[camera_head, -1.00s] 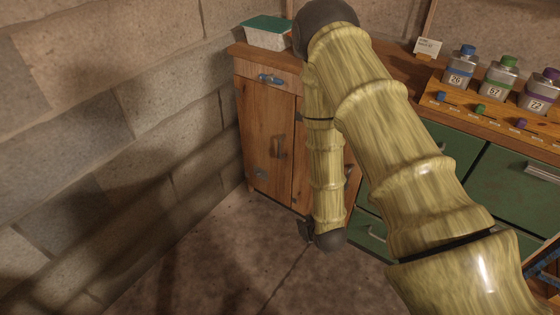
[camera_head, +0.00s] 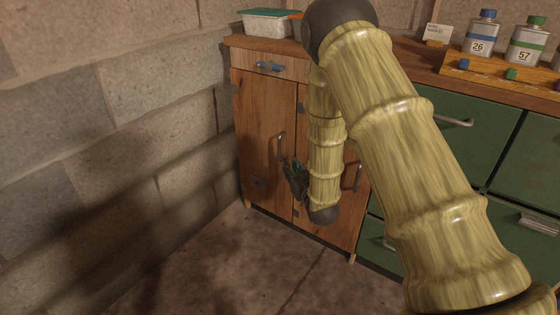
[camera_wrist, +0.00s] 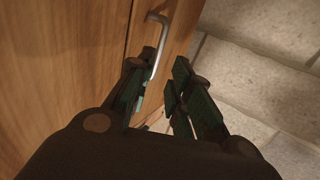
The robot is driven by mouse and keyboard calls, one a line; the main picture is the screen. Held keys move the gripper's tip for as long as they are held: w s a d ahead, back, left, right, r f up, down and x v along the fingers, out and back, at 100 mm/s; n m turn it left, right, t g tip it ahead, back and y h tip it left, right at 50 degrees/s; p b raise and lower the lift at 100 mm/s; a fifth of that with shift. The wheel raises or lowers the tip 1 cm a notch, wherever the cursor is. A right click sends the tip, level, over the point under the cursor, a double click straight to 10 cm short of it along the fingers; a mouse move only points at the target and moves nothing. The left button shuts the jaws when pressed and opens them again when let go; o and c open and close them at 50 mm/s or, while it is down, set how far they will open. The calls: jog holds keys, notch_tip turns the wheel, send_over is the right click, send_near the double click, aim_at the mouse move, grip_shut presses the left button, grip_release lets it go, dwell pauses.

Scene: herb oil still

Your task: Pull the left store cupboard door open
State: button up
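The left store cupboard door (camera_head: 262,120) is wooden and looks shut, at the left end of the cabinet beside the block wall. Its upright metal handle (camera_head: 281,147) is near the door's right edge. My gripper (camera_head: 291,166) is in front of this door, close to the lower part of the handle. In the wrist view the handle (camera_wrist: 160,45) runs down toward my gripper (camera_wrist: 164,65), beside the left fingertip. The fingers are apart, so the gripper is open. The handle's lower end is partly hidden by the left finger, and I cannot tell whether they touch.
The right cupboard door (camera_head: 344,205) has its own handle and is partly hidden by my arm. A drawer (camera_head: 270,66) with a blue-grey handle is above. Green drawers (camera_head: 465,150) are to the right. The block wall (camera_head: 120,130) stands close on the left. The floor (camera_head: 240,265) in front is clear.

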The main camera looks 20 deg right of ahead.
aim_at(280, 149)
jog(key=shift+t, duration=0.3)
jog(key=w+b, duration=0.1)
jog(key=w, duration=0.2)
jog(key=w+b, duration=0.2)
jog(key=w, duration=0.2)
jog(key=w+b, duration=0.1)
jog(key=w, duration=0.2)
jog(key=shift+w+a+r, duration=0.25)
jog(key=shift+a, duration=0.05)
jog(key=shift+w+r+b, duration=0.1)
jog(key=shift+w+b, duration=0.2)
jog(key=shift+w, duration=0.35)
grip_shut()
